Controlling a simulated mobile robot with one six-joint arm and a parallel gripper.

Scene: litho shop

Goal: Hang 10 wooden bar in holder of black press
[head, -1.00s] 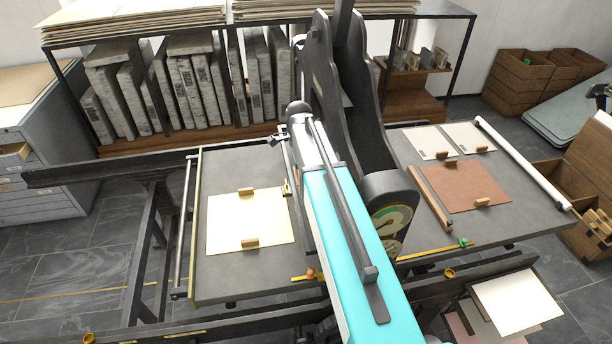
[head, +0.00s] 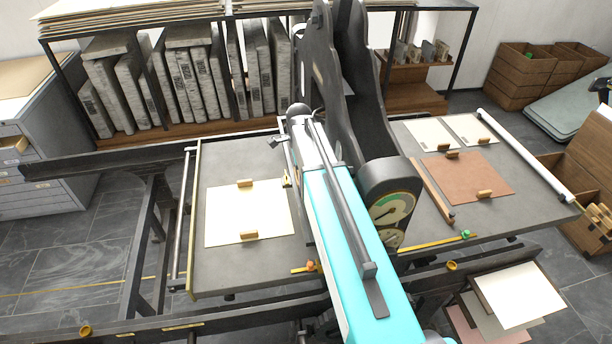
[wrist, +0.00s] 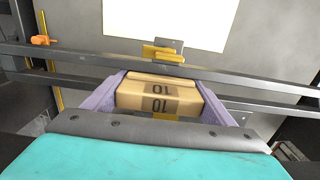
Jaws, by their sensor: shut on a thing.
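In the wrist view my gripper (wrist: 160,92) has its two pale purple fingers shut on the wooden bar (wrist: 158,97), a light block marked 10 on two faces. Just beyond the bar, a yellow holder (wrist: 162,53) with a grey plate sits at a dark rail (wrist: 90,60) of the black press. The bar appears apart from the holder, but the gap is hard to judge. In the head view my teal arm hides the gripper and the bar. The black press (head: 345,100) stands behind my arm, with its grey bed to both sides.
A cream sheet (head: 250,213) with small wooden blocks lies on the left bed. A brown sheet (head: 467,178) and a white roller (head: 525,155) are on the right. An orange-knobbed fitting (wrist: 40,40) is at the rail's left. A stone rack (head: 180,85) stands behind.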

